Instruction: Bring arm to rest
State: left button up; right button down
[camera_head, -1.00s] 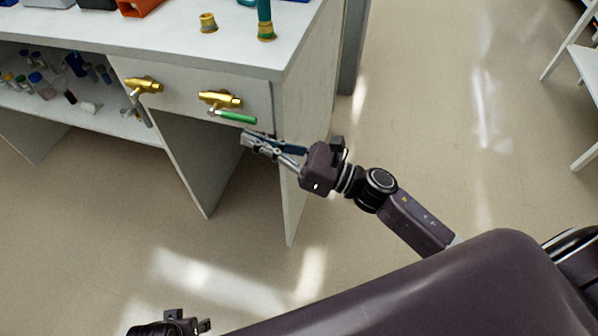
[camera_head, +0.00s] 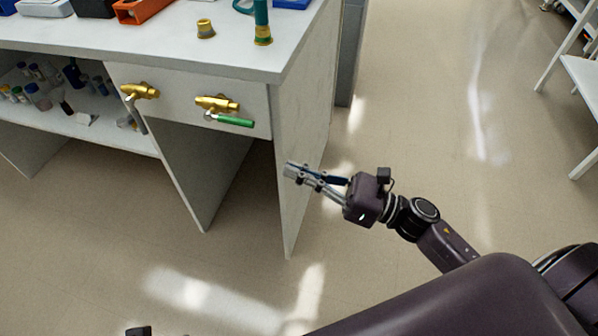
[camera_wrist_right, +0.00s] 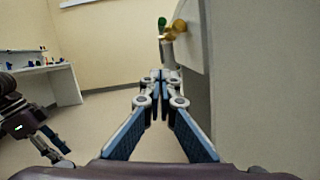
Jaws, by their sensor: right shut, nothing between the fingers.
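My right gripper (camera_head: 292,172) is shut and empty. In the head view it is beside the right side panel of the white bench (camera_head: 305,140), below and to the right of the valves. In the right wrist view its fingertips (camera_wrist_right: 160,76) meet, with the bench panel (camera_wrist_right: 255,80) to their right.
A brass valve with a green handle (camera_head: 234,121) and another with a grey handle (camera_head: 139,92) stick out from the bench front. Small bottles (camera_head: 38,92) stand on the shelf at left. A white rack (camera_head: 582,85) is at far right. Open floor (camera_head: 420,110) lies between.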

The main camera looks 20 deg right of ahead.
jog(key=shift+s+d, duration=0.15)
jog(key=shift+d, duration=0.05)
dwell(0.3)
